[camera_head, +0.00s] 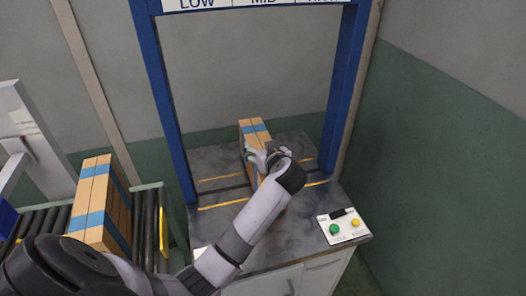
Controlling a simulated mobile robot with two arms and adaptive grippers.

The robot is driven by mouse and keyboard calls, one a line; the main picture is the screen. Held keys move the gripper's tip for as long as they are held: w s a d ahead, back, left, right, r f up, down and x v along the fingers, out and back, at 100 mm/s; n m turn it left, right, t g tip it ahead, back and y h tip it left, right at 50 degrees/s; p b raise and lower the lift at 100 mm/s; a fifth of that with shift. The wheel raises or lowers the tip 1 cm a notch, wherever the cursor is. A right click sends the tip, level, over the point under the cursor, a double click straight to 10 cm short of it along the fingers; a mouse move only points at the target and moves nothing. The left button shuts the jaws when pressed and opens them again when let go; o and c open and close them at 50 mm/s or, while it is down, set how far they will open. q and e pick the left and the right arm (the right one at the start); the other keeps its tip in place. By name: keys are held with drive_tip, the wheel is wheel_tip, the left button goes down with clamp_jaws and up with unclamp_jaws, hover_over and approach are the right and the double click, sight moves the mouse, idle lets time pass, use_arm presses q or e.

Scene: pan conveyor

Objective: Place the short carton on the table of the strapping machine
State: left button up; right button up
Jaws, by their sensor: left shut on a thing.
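The short carton (256,128) is brown with blue tape across its top. It stands upright, inside the blue frame, at or just above the dark table of the strapping machine (232,233). I cannot tell whether its base touches the table, because my left gripper and arm hide its lower front. My left gripper (262,157) is shut on the carton from the near side. My right gripper is out of view.
The strapping machine's blue arch (166,95) rises around the table. Brown cartons with blue tape (96,200) stand on a roller conveyor (151,226) at left.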

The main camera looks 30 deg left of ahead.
use_arm(q)
drive_tip(key=shift+a+f, duration=0.1)
drive_tip(key=shift+f, duration=0.5)
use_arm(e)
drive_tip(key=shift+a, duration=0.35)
use_arm(q)
drive_tip(key=shift+f, duration=0.15)
drive_tip(key=o, duration=1.5)
drive_tip(key=shift+f, duration=0.1)
drive_tip(key=o, duration=0.4)
drive_tip(key=shift+o, duration=0.2)
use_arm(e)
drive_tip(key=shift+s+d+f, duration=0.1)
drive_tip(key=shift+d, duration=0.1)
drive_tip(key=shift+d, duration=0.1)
